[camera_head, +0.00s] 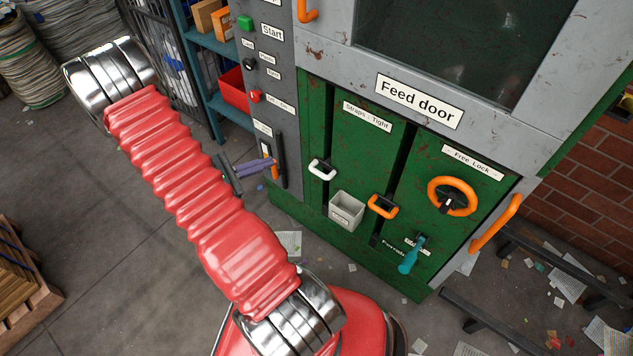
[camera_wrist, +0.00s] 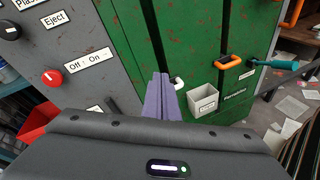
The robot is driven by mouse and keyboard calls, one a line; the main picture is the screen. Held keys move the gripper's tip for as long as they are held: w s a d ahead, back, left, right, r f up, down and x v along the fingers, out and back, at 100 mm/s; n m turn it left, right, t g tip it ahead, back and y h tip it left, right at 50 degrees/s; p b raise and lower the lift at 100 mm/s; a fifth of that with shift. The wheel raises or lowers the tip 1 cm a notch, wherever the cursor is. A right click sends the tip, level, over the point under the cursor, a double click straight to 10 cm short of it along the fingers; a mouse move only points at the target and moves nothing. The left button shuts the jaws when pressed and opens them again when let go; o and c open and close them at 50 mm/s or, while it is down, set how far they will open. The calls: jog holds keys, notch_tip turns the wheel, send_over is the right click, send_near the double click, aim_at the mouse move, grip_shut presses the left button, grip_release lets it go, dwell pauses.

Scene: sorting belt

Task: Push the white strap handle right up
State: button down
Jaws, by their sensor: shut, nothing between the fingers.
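The white strap handle (camera_head: 323,169) sits low at the left dark vertical slot of the green panel, left of the label "Straps : Tight". In the wrist view the handle (camera_wrist: 179,83) shows just right of my fingers and is partly hidden by them. My gripper (camera_head: 271,163) has purple fingers, shut with nothing between them. It is left of the handle and apart from it in the head view, in front of the grey control column. In the wrist view my gripper (camera_wrist: 161,76) points up at the green panel.
A grey bin (camera_head: 346,209) hangs below the handle, to its right. An orange handle (camera_head: 383,206) sits at the second slot. A black upright bar (camera_head: 280,160) on the grey column (camera_head: 275,95) is close to my fingers. An orange wheel (camera_head: 453,196) and a teal lever (camera_head: 410,257) are farther right.

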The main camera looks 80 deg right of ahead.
jog(key=s+d+f+n+t+h, duration=0.1)
jog(key=s+f+n, duration=0.2)
jog(key=f, duration=0.8)
jog(key=s+d+f+n+t+h, duration=0.2)
jog(key=s+f+n, duration=0.2)
jog(key=f, duration=0.8)
jog(key=shift+s+d, duration=0.2)
jog(key=shift+s, duration=0.9)
jog(key=shift+r, duration=0.1)
jog(key=x, duration=1)
jog(key=shift+w+a+r, duration=0.1)
jog(key=shift+a+r, duration=0.1)
jog(key=shift+r, duration=0.85)
jog(key=shift+w+a+r, duration=0.1)
jog(key=shift+a+r, duration=0.05)
jog(key=shift+r, duration=0.9)
